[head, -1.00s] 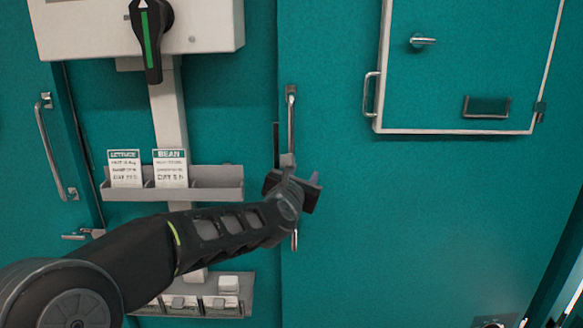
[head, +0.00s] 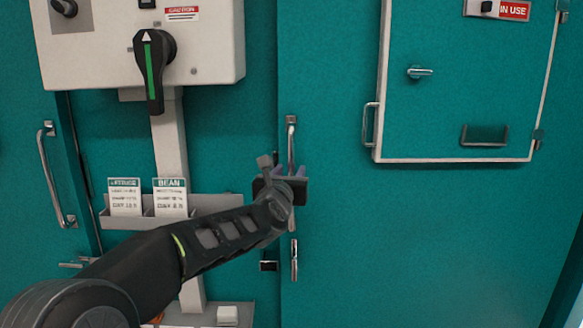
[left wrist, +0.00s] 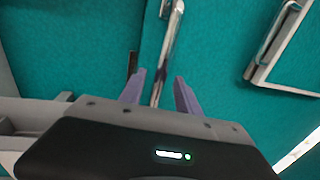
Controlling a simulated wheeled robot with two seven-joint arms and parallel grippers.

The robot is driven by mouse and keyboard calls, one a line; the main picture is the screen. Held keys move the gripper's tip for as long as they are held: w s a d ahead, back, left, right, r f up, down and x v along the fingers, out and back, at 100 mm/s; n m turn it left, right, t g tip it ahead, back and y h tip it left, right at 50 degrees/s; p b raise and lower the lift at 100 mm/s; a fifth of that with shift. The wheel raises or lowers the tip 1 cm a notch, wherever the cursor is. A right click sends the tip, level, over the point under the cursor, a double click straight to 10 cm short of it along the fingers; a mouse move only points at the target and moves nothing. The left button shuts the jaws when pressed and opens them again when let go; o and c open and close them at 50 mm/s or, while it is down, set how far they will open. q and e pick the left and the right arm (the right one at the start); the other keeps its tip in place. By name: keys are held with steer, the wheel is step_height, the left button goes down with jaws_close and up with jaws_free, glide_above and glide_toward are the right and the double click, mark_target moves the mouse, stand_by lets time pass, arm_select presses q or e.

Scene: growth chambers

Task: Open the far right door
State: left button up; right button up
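The teal door (head: 430,225) at the right of the head view has a long upright metal bar handle (head: 291,138) near its left edge. My left gripper (head: 288,172) is at this handle, over its middle part. In the left wrist view the handle (left wrist: 170,50) runs between the two purple fingers, with a visible gap on both sides, so the gripper (left wrist: 160,88) is open around it. The door looks shut. My right gripper is not in view.
A small framed hatch (head: 460,110) with its own handles is on the door. Left of the door are a control box (head: 205,45) with a black rotary switch (head: 153,70) and a grey card rack (head: 215,205). Another door handle (head: 52,175) is at far left.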

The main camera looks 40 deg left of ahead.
arm_select(q)
steer(key=shift+x, duration=1.25)
jaws_close()
stand_by(0.5)
